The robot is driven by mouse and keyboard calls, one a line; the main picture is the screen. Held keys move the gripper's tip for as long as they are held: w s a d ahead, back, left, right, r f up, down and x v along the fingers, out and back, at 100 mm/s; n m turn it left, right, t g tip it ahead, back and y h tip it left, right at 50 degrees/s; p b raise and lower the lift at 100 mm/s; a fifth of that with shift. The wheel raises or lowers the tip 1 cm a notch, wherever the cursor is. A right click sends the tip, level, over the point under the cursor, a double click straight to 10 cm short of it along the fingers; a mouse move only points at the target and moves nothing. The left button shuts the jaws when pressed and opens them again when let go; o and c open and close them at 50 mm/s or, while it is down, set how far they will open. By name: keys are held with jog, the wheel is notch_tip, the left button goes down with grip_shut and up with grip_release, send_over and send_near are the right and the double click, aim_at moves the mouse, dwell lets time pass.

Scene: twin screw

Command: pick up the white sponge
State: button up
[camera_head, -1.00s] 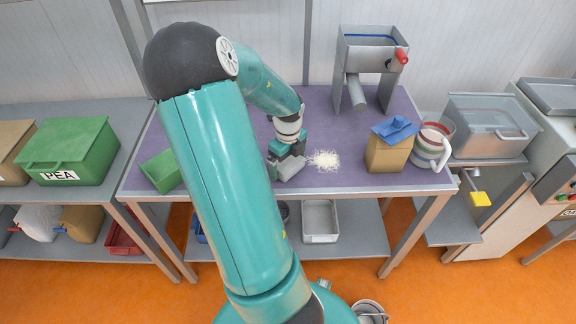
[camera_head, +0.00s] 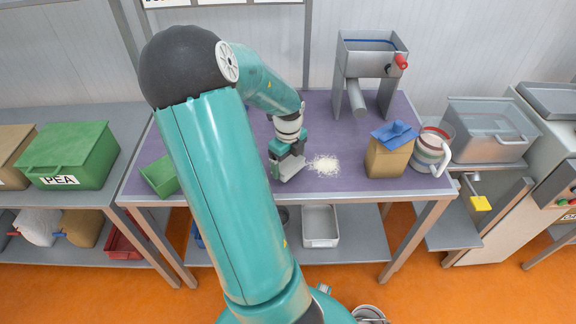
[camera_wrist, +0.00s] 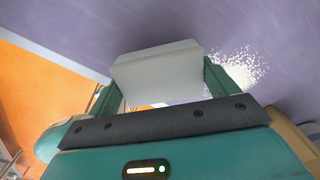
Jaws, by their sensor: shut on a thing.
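The white sponge (camera_wrist: 158,75) shows in the wrist view as a pale block between the two green fingers of my gripper (camera_wrist: 165,88). The fingers are shut on its two sides. In the head view my gripper (camera_head: 288,162) is low over the purple tabletop (camera_head: 240,186), near its front edge, with the sponge (camera_head: 291,168) partly hidden by the gripper. I cannot tell whether the sponge touches the tabletop.
A patch of white crumbs (camera_head: 324,165) lies just right of my gripper. A green open box (camera_head: 160,174) stands left. A brown container with a blue top (camera_head: 388,158), a striped jug (camera_head: 430,152) and a grey metal machine (camera_head: 368,70) stand right.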

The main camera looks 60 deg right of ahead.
jog(key=s+a+r, duration=0.2)
jog(key=a+r, duration=0.8)
jog(key=a, duration=0.4)
jog(key=shift+r, duration=0.4)
jog(key=shift+s+d, duration=0.1)
